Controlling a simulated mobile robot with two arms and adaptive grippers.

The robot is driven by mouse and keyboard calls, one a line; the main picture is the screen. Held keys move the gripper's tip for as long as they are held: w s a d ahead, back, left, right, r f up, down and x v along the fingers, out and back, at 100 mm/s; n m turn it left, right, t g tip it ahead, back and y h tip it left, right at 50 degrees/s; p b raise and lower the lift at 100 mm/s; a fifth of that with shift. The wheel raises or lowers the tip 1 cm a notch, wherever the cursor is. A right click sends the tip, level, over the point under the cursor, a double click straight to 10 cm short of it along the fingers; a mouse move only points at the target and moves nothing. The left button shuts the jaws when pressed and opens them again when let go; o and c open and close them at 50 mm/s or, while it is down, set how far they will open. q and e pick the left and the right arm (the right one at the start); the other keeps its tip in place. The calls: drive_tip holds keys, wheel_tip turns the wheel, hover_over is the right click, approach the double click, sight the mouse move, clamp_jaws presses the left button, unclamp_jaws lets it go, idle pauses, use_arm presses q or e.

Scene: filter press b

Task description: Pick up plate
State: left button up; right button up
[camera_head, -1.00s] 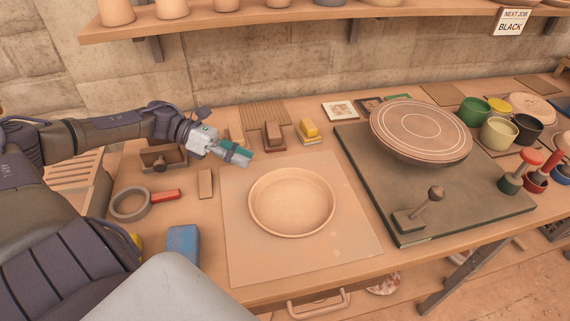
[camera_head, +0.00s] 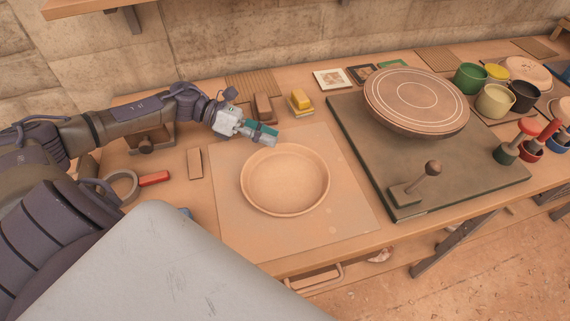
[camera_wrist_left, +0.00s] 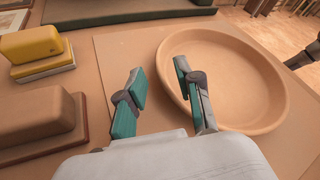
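The plate (camera_head: 285,181) is a plain tan clay dish with a raised rim. It lies upright on a pale square mat (camera_head: 231,216) on the workbench. It also shows in the left wrist view (camera_wrist_left: 235,77), just beyond and to the right of the fingers. My left gripper (camera_head: 268,133) is above the far left side of the plate. In the left wrist view its two teal-padded fingers (camera_wrist_left: 158,85) are spread apart with nothing between them. My right gripper is not in view.
A dark board (camera_head: 470,172) right of the mat carries a large round disc (camera_head: 415,100) and a knobbed tool (camera_head: 420,186). Yellow (camera_head: 300,99) and brown (camera_head: 263,107) blocks stand behind the mat. Cups (camera_head: 495,101) and red-handled tools stand at far right. The mat around the plate is clear.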

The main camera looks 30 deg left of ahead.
sight(285, 144)
use_arm(q)
drive_tip(key=p+x, duration=0.1)
drive_tip(key=x, duration=0.3)
drive_tip(key=shift+f, duration=0.15)
drive_tip(key=shift+s, duration=0.1)
clamp_jaws()
